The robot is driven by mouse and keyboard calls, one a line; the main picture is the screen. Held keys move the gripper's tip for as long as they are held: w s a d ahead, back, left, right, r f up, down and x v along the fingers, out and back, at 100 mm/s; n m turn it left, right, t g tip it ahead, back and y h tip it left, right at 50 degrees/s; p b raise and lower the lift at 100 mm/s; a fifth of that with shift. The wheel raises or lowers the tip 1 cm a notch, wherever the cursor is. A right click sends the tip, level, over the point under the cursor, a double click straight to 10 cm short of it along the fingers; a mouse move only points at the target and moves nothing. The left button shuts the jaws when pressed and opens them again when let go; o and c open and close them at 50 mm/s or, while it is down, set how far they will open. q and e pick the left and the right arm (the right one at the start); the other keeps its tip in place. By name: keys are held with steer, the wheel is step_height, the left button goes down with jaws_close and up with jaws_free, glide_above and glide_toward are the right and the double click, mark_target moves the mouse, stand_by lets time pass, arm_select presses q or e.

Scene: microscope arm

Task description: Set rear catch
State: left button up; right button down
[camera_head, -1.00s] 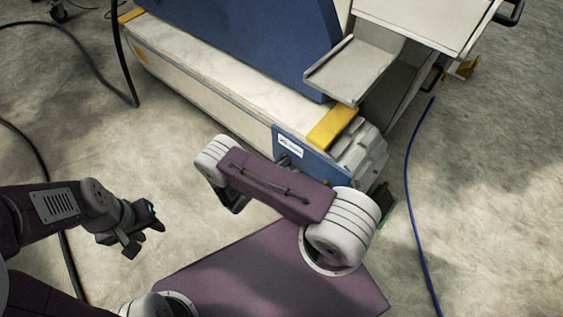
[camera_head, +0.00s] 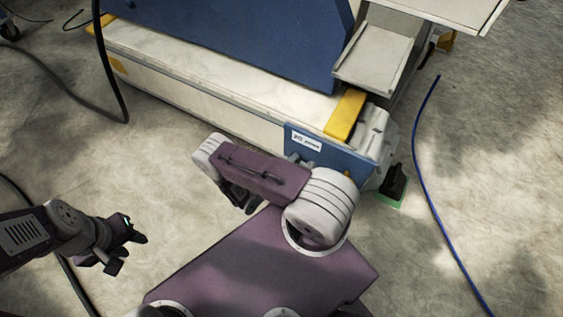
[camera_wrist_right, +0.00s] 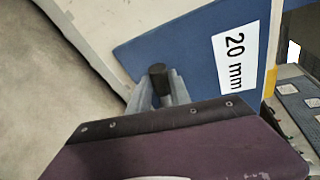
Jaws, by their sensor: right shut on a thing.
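My left gripper (camera_head: 127,252) is open and empty over the floor at left, apart from the machine.
The white machine base (camera_head: 205,85) with yellow end blocks (camera_head: 346,114) fills the back. A grey tray (camera_head: 375,58) juts out above. A black pedal-like part on a green plate (camera_head: 391,203) is right of the panel. A blue cable (camera_head: 420,165) and black cables lie on the floor.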

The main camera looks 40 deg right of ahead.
steer(key=shift+w+f+n+g+h+b, duration=0.15)
steer(key=shift+f+n+g+h+b, duration=0.25)
steer(key=shift+f+n+b, duration=0.7)
steer(key=shift+r, duration=0.2)
steer(key=c, duration=1.2)
jaws_free()
steer(key=p+v, duration=0.3)
steer(key=v, duration=0.6)
steer(key=shift+a, duration=0.1)
